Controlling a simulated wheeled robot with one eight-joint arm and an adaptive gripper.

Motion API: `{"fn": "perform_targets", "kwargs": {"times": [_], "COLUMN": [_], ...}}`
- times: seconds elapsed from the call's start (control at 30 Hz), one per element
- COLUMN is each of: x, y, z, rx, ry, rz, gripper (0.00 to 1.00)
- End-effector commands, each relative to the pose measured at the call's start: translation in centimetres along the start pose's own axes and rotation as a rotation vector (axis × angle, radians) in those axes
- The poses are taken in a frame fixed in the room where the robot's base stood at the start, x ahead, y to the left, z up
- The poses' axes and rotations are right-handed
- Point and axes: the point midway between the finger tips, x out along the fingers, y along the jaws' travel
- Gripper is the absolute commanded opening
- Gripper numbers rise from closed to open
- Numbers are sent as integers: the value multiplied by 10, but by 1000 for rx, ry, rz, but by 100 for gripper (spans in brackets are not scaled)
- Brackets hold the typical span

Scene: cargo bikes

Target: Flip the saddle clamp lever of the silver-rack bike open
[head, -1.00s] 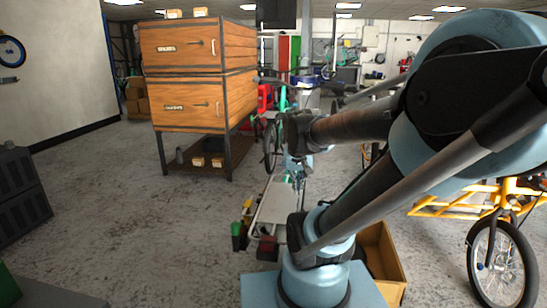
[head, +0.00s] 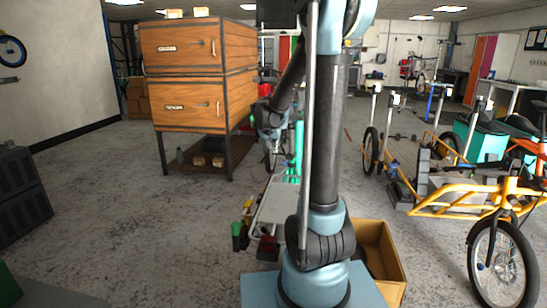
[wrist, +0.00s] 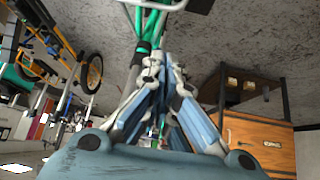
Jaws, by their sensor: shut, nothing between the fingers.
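A bike with a flat silver-grey rack (head: 272,208) and green frame tubes (head: 298,150) stands beyond my base in the head view, partly hidden by my arm. The wrist view, which is upside down, shows a green frame tube (wrist: 153,24) with a dark collar and a silver tube beside it. My gripper (wrist: 167,62) is shut and empty, its fingertips close to these tubes in the picture; I cannot tell whether they touch. I cannot make out the saddle clamp lever. In the head view my arm hides most of the gripper.
A wooden drawer cabinet (head: 200,80) on a dark stand is left of the bike. A yellow cargo bike (head: 470,200) stands at right. An open cardboard box (head: 385,250) sits beside my base.

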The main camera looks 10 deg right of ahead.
Motion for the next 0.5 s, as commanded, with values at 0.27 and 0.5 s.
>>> {"fn": "perform_targets", "kwargs": {"times": [0.27, 0.5], "x": [39, 51], "y": [-40, -48], "z": [-29, -34], "rx": [47, 58], "ry": [68, 83], "rz": [-9, -10], "gripper": [0, 0]}}
